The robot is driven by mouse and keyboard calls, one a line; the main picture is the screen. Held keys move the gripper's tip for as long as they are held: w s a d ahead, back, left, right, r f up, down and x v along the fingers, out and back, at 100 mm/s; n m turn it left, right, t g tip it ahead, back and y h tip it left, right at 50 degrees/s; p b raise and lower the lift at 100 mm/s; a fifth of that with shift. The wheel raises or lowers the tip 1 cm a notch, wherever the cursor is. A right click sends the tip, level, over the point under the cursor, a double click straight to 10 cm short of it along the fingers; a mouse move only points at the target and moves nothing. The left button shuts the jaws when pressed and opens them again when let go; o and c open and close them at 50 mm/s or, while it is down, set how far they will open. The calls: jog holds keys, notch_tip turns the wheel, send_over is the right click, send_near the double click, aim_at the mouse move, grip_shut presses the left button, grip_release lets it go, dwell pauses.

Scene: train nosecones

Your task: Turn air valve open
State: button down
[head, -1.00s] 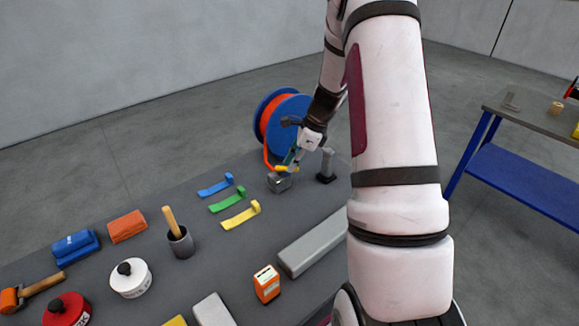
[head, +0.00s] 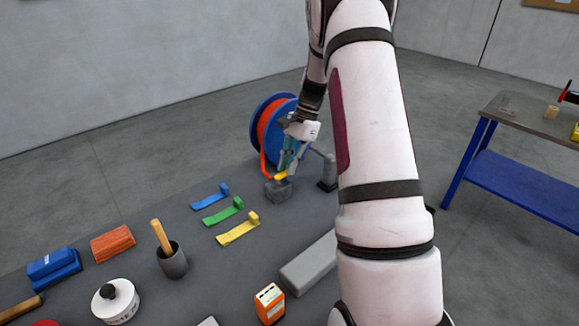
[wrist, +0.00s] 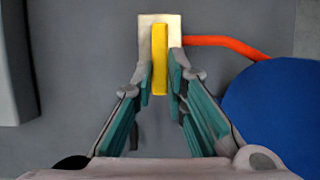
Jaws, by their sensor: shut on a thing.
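The air valve is a small grey block (head: 278,191) on the grey table, with a yellow handle (head: 281,176) at its top. In the wrist view the valve body (wrist: 147,24) is pale, and the yellow handle (wrist: 159,50) points straight toward my gripper's palm. My gripper (head: 287,167) is above the valve, its teal-padded fingers pointing down. In the wrist view my gripper (wrist: 161,84) is shut on the yellow handle, with one finger on each side. An orange hose (wrist: 215,41) runs from the valve's right side in that view. The handle's near end is partly between the fingers.
A blue reel (head: 283,112) with orange hose stands just behind the valve. A dark grey post (head: 328,172) is close at its right. Blue, green and yellow strips (head: 238,229) lie to its left. A long grey block (head: 308,264) lies in front. A blue-framed bench (head: 520,175) stands at right.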

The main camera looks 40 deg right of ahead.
jog(key=shift+w+a, duration=0.1)
dwell(0.5)
jog(key=c, duration=1.6)
grip_release()
jog(key=v, duration=1.2)
jog(key=shift+w, duration=0.15)
jog(key=shift+f, duration=0.1)
